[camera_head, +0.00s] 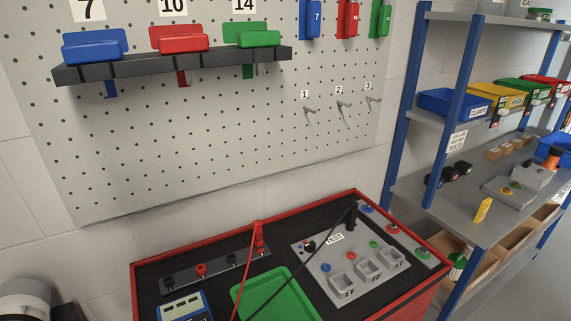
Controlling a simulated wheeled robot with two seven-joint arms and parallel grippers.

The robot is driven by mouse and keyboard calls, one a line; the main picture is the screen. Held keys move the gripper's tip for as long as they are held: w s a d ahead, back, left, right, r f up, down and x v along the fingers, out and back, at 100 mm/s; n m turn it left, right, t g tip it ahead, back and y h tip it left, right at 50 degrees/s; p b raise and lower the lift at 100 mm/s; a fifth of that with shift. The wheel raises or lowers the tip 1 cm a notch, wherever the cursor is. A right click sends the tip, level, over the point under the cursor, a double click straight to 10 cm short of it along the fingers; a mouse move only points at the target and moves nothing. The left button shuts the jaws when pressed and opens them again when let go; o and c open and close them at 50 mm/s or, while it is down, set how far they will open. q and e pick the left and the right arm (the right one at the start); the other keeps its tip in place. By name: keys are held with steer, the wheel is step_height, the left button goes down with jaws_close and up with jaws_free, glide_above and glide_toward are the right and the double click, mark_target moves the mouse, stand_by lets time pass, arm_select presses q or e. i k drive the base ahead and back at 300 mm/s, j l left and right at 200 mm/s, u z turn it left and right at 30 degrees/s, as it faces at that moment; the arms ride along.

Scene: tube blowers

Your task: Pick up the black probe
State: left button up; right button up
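The black probe (351,216) stands roughly upright at the back of the grey TEST panel (318,264), inside the red-edged bench top. A black cable runs from its top down and left across the green tray. A red probe (259,238) stands at the right end of a grey strip with jacks, its red cable hanging toward the front. The lower end of the black probe is too small to make out clearly. Neither of my grippers shows in this view.
A green tray (275,299) and a blue meter (185,306) lie in front of the strip. The bench's red rim (310,206) stands below the pegboard (200,130). A blue-post shelf (462,105) with bins is close on the right.

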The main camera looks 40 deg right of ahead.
mark_target(352, 216)
steer(key=z, duration=1.8)
steer(key=l+u, duration=0.4)
steer(key=k+l+u, duration=0.15)
steer(key=l+u, duration=0.25)
steer(key=k+l+u, duration=0.1)
steer(key=l+u, duration=0.2)
steer(key=u, duration=0.15)
steer(key=k+l+u, duration=0.2)
steer(key=u, duration=0.2)
